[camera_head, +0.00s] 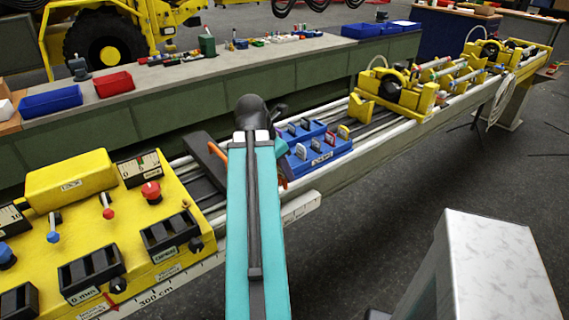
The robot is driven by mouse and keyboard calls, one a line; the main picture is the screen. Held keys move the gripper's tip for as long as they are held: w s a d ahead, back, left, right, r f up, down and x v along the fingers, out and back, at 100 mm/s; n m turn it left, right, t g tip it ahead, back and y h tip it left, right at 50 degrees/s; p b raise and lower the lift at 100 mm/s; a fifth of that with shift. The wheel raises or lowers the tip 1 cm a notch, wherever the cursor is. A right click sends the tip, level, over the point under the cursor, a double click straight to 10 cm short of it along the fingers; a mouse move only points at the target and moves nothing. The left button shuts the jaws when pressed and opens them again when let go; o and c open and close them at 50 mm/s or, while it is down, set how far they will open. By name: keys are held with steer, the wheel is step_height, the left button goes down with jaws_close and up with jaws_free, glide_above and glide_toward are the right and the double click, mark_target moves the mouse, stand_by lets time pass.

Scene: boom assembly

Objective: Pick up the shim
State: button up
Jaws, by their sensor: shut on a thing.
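My teal arm (255,230) reaches up from the bottom middle to a black joint (250,113). Its wrist end bends down behind the arm, so the jaws and anything between them are hidden. A blue labelled rack (322,158) sits on the rail bench just right of the wrist. Several small upright shims with grey, yellow or reddish faces stand in its slots, such as one grey shim (317,145) in front and one yellowish shim (343,132) at the right. The rack's left end is partly covered by my arm.
A yellow control unit (70,180) with levers and black slots fills the left. Yellow clamp fixtures (398,90) stand farther along the rail. A back bench holds blue bins (50,101) and a red bin (113,83). A pale block (490,265) stands at lower right; dark floor (400,190) lies clear between.

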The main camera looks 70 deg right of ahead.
steer(key=shift+s+a+r+b, duration=0.1)
steer(key=shift+s+a+b, duration=0.1)
steer(key=shift+a+b, duration=0.45)
steer(key=shift+s+a+b, duration=0.2)
steer(key=shift+a+b, duration=0.3)
steer(key=shift+a, duration=0.15)
steer(key=shift+s, duration=0.1)
